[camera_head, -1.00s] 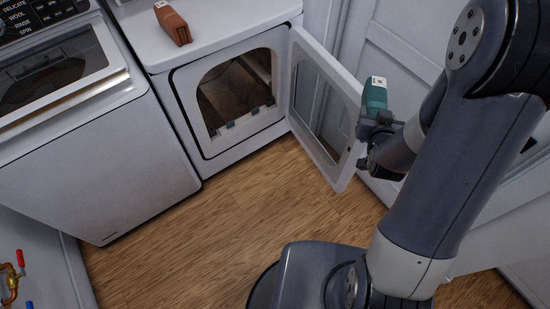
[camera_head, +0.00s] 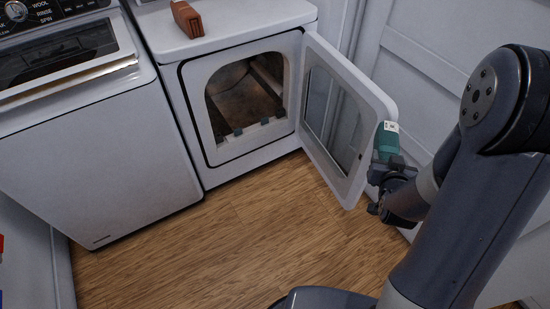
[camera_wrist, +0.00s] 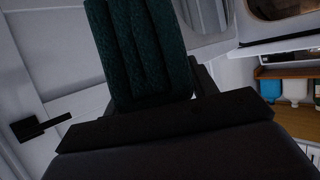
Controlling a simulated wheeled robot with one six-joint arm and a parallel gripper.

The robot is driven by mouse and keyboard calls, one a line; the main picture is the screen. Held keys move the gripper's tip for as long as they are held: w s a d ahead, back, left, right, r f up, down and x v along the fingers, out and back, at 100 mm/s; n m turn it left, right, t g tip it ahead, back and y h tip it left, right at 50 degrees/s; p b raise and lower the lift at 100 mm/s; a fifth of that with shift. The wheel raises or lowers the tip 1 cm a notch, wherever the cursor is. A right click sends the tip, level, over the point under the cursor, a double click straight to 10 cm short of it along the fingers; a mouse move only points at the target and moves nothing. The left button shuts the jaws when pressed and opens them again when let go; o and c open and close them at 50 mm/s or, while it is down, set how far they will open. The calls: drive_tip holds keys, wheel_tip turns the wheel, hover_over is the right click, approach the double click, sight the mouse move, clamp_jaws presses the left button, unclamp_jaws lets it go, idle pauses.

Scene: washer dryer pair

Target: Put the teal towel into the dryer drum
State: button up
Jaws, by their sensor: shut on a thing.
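The teal towel (camera_head: 387,141) is a small folded bundle with a white tag. My gripper (camera_head: 384,166) is shut on it and holds it up beside the outer edge of the open dryer door (camera_head: 374,100). In the wrist view the towel (camera_wrist: 137,45) stands up from the jaws and fills the upper middle. The dryer (camera_head: 228,37) stands at the back, its door swung open to the right. The dryer drum (camera_head: 243,97) shows through the opening, to the left of the door. My gripper is to the right of the door, apart from the opening.
A brown folded bundle (camera_head: 187,19) lies on the dryer top. The washer (camera_head: 100,150) stands to the left. A white panelled wall (camera_head: 425,70) is close behind my gripper. The wooden floor (camera_head: 240,230) before the dryer is clear.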

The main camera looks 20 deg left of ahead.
wheel_tip(320, 180, down, 34)
drive_tip(key=b, duration=3.2)
drive_tip(key=w+a+r+n+g+y, duration=0.1)
drive_tip(key=a+n+y, duration=0.3)
drive_tip(key=a, duration=1.4)
drive_tip(key=w+a+r+n+g+y, duration=0.2)
drive_tip(key=w+a+r+n+y, duration=0.1)
drive_tip(key=a, duration=1.5)
drive_tip(key=shift+w+a+n+g+y+p, duration=0.2)
drive_tip(key=shift+w+n+g+y+p, duration=0.1)
drive_tip(key=shift+n+y, duration=0.65)
